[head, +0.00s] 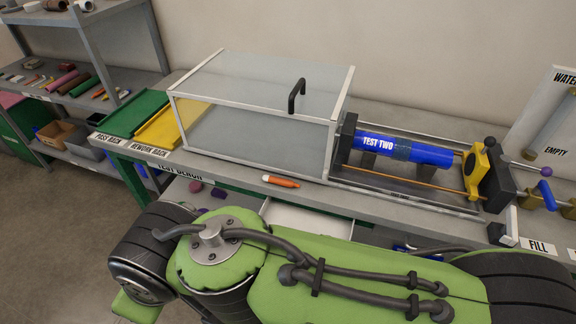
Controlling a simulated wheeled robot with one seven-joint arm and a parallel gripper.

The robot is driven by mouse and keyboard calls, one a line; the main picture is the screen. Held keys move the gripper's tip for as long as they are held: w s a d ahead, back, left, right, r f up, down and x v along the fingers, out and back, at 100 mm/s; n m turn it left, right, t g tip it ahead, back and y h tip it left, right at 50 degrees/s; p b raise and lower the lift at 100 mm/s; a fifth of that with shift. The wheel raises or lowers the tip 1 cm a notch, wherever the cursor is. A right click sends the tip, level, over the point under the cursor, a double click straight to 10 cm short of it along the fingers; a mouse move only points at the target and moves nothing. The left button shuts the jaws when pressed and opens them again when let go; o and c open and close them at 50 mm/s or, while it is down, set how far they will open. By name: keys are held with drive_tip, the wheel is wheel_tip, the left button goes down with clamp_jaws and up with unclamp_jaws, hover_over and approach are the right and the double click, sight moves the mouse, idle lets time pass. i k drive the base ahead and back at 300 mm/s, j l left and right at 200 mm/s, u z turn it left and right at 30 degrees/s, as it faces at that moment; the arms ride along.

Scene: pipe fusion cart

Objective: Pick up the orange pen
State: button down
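The orange pen (284,183) lies on the grey bench top (225,172) near its front edge, in front of the clear box. Its left end is white, and it lies nearly parallel to the edge, tilted slightly down to the right. Nothing touches it. My green arm fills the lower part of the head view, in front of the bench. My gripper is outside the picture, so its relation to the pen does not show.
A clear box (235,125) with a black handle (296,95) stands behind the pen. To the right, a blue TEST TWO cylinder (400,150) sits in a clamp rig. Green (132,112) and yellow (165,130) racks are at left. A pale open drawer (305,219) shows below the bench.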

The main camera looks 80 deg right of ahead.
sight(275, 180)
drive_tip(key=i+l+z, duration=0.1)
drive_tip(key=i+z, duration=0.15)
drive_tip(key=z, duration=0.25)
drive_tip(key=i+z, duration=0.25)
drive_tip(key=z, duration=0.25)
drive_tip(key=i+j+z, duration=0.1)
drive_tip(key=i+z, duration=0.15)
drive_tip(key=z, duration=0.25)
drive_tip(key=i+j+z, duration=0.2)
drive_tip(key=z, duration=0.3)
drive_tip(key=i+z, duration=0.15)
drive_tip(key=z, duration=0.2)
drive_tip(key=i+j+z, duration=0.15)
drive_tip(key=z, duration=0.15)
